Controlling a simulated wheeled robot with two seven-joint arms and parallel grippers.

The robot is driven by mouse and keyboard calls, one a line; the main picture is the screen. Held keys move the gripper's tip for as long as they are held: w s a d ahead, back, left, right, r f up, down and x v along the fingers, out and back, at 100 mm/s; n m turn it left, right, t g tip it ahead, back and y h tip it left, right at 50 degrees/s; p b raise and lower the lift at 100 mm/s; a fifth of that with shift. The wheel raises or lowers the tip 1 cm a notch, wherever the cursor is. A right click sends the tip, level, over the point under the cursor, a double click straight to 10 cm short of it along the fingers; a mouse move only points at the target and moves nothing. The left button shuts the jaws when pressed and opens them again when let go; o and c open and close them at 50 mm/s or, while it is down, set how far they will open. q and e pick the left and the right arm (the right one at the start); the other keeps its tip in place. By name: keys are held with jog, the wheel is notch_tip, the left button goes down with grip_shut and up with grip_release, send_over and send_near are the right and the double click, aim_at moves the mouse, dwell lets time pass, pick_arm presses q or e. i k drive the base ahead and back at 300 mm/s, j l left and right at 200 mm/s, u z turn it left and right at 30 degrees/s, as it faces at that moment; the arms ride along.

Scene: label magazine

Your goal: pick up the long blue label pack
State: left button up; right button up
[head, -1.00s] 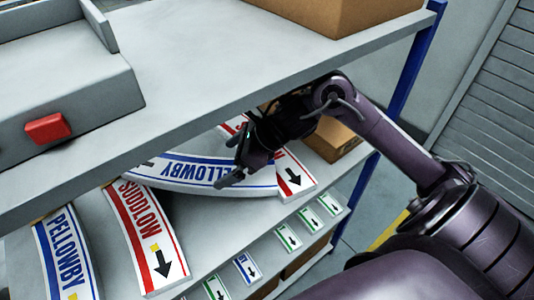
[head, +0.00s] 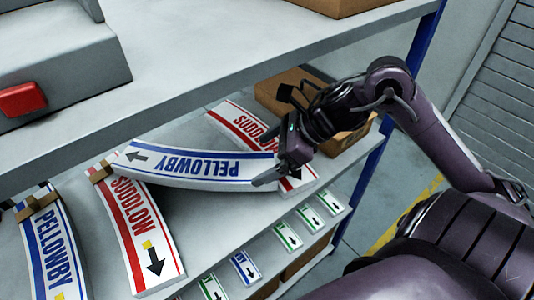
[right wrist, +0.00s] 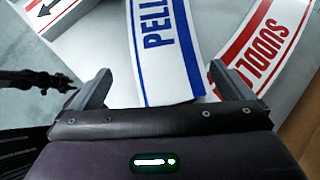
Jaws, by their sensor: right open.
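The long blue label pack (head: 195,168), a curved white strip with blue "PELLOWBY" lettering, lies across the shelf in the head view. Its left end rests over the top of a red pack, and its right end is by another red pack. My right gripper (head: 278,172) is open at its right end. In the right wrist view the blue pack's end (right wrist: 165,60) reaches between the two spread fingers (right wrist: 160,88). I cannot tell whether the fingers touch it.
Red packs (head: 138,225) (head: 235,118) and another blue pack (head: 52,245) lie around it. Cardboard boxes (head: 285,88) stand behind my right gripper. The upper shelf (head: 200,75) overhangs, and a blue post (head: 388,140) stands at the right.

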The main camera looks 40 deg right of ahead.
aim_at(147, 162)
jog(key=k, duration=1)
